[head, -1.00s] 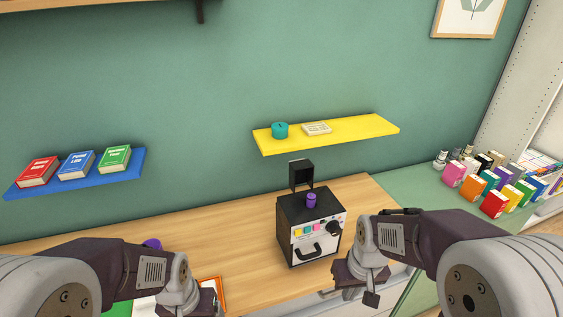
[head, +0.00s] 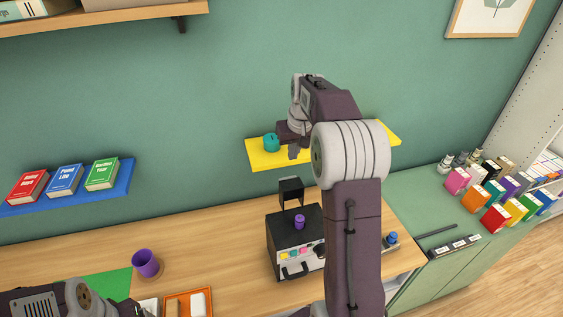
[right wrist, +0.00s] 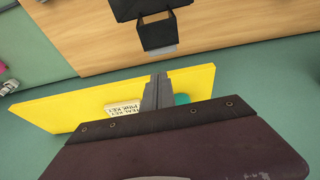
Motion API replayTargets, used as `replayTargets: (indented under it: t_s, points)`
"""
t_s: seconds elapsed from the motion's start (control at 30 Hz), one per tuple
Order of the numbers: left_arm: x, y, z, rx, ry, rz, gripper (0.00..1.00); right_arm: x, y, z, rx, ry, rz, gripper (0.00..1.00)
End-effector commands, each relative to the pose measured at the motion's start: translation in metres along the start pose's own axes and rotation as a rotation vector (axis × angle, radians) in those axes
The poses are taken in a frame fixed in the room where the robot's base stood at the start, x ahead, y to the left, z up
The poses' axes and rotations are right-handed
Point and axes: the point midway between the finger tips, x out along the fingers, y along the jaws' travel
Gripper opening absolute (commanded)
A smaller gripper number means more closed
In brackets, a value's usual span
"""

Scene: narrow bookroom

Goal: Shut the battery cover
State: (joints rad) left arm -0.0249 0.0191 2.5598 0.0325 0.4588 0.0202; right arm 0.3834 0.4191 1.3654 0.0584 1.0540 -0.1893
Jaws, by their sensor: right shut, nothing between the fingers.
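A black box-shaped device with a white front panel (head: 293,255) stands on the wooden desk. Its battery cover, a dark square flap (head: 291,190), is raised upright at the back of its top. A purple battery-like cylinder (head: 299,222) stands on the top in front of the flap. The cover also shows at the top of the right wrist view (right wrist: 158,33). My right gripper (head: 293,152) is shut and empty, up by the yellow shelf and above the cover, apart from it. Its closed fingers show in the right wrist view (right wrist: 158,88). My left gripper's fingers are out of view.
The yellow shelf (head: 262,158) holds a teal pot (head: 271,142) and, in the right wrist view, a small lettered block (right wrist: 123,110). A purple cup (head: 146,262) stands on the desk (head: 205,245). My right forearm hides part of the device's right side. Several books stand right.

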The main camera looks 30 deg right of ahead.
Motion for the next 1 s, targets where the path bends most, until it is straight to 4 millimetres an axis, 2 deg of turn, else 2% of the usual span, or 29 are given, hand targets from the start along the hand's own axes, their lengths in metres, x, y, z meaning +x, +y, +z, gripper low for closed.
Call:
replayTargets:
  t_s: [0.17, 0.6, 0.77, 1.0]
  points:
    - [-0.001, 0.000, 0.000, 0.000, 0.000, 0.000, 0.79, 0.010, -0.001, 0.001, -0.001, -0.002, -0.001, 0.00]
    - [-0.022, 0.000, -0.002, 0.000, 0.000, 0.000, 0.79, 0.087, -0.001, 0.001, -0.002, -0.004, -0.001, 0.00]
    - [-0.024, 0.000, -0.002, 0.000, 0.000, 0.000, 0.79, 0.099, -0.001, 0.000, -0.002, 0.000, -0.001, 0.00]
    - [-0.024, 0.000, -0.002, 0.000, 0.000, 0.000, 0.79, 0.101, -0.001, 0.000, -0.002, 0.001, -0.001, 0.00]
